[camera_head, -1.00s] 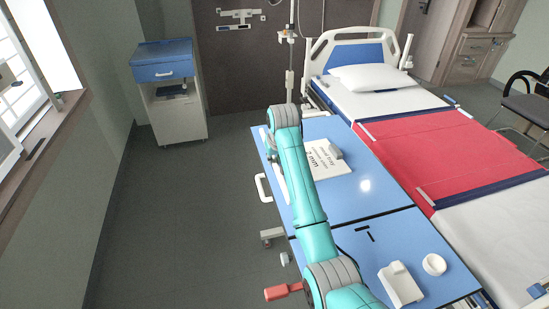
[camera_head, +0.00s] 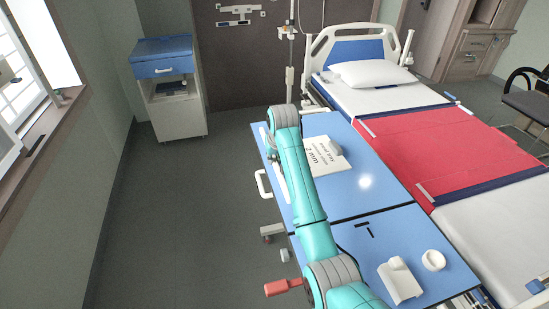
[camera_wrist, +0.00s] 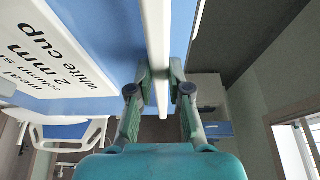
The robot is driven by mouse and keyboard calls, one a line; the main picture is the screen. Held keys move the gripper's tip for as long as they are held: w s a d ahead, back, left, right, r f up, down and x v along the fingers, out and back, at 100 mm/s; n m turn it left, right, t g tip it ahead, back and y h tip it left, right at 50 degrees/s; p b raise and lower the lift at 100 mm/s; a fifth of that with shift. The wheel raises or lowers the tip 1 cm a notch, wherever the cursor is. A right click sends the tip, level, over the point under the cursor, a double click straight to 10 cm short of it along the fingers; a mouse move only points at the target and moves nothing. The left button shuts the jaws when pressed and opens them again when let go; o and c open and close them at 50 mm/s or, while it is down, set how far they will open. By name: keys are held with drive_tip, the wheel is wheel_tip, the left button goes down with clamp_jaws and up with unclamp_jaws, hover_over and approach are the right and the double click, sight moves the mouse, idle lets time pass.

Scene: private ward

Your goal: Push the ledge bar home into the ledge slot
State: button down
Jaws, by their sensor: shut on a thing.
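A long white bar (camera_head: 278,165) runs along the left edge of the blue tabletop (camera_head: 350,190). I take it to be the ledge bar. In the wrist view the white bar (camera_wrist: 157,35) comes down between the two fingers of my gripper (camera_wrist: 160,88), which is shut on it. In the head view my arm hides part of the bar and the gripper itself. The slot cannot be made out, so I cannot tell how far the bar sits in it.
A printed white card (camera_head: 325,156) lies on the tabletop. A white holder (camera_head: 400,283), a white cup (camera_head: 433,260) and dark marks (camera_head: 365,229) are nearer. The bed (camera_head: 440,150) stands right. Open floor lies left, before a cabinet (camera_head: 175,105).

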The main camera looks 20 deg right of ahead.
drive_tip(key=shift+f, duration=0.45)
drive_tip(key=c, duration=1)
unclamp_jaws()
drive_tip(key=v, duration=0.5)
drive_tip(key=w+v, duration=0.1)
drive_tip(key=v, duration=0.9)
drive_tip(key=shift+w+r, duration=0.15)
drive_tip(key=shift+r, duration=0.45)
drive_tip(key=shift+a, duration=0.1)
